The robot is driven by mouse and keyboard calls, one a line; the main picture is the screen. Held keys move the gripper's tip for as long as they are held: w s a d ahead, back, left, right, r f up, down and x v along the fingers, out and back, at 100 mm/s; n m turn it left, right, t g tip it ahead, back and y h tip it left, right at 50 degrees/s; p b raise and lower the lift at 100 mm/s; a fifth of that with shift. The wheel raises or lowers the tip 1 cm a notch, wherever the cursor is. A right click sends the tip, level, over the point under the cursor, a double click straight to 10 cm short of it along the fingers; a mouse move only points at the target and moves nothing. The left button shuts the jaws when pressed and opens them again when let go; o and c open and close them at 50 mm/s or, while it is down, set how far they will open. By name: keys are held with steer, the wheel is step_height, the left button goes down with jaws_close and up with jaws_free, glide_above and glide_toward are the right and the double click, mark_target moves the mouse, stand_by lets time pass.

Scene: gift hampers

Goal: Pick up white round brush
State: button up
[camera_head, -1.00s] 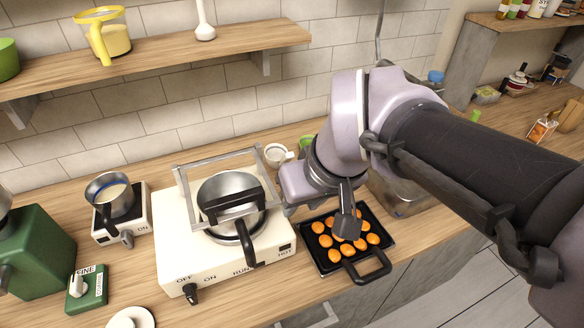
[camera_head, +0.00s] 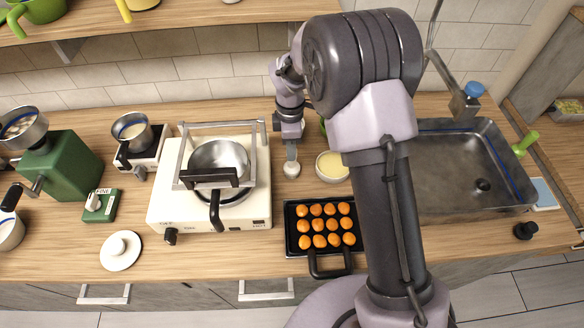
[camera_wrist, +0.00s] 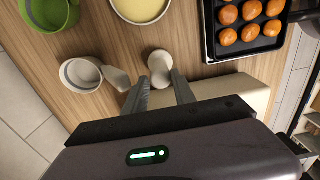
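The white round brush (camera_head: 291,168) stands on the wooden counter, between the hot plate and a bowl. Its pale round end also shows in the wrist view (camera_wrist: 159,62). My gripper (camera_head: 291,155) points down at it from above. In the wrist view, my two fingers (camera_wrist: 160,82) are apart, with the brush between or just beyond their tips. No clear grip on it shows. The lower part of the brush is partly hidden by the fingers and its pale colour.
A white cup (camera_wrist: 82,75) with a handle and a green container (camera_wrist: 48,12) are close by. A cream-filled bowl (camera_head: 332,166) sits to the brush's right. The hot plate (camera_head: 160,205) with a pot is on the left; a black tray of orange buns (camera_head: 291,240) is in front.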

step_height(320, 180, down, 6)
steer(key=shift+d+r+b, duration=0.15)
steer(key=shift+r+b, duration=0.05)
steer(key=shift+b, duration=0.55)
steer(key=shift+s+r, duration=0.1)
steer(key=shift+c, duration=0.6)
jaws_close()
steer(key=shift+r, duration=0.1)
step_height(320, 180, up, 18)
steer(key=p, duration=0.4)
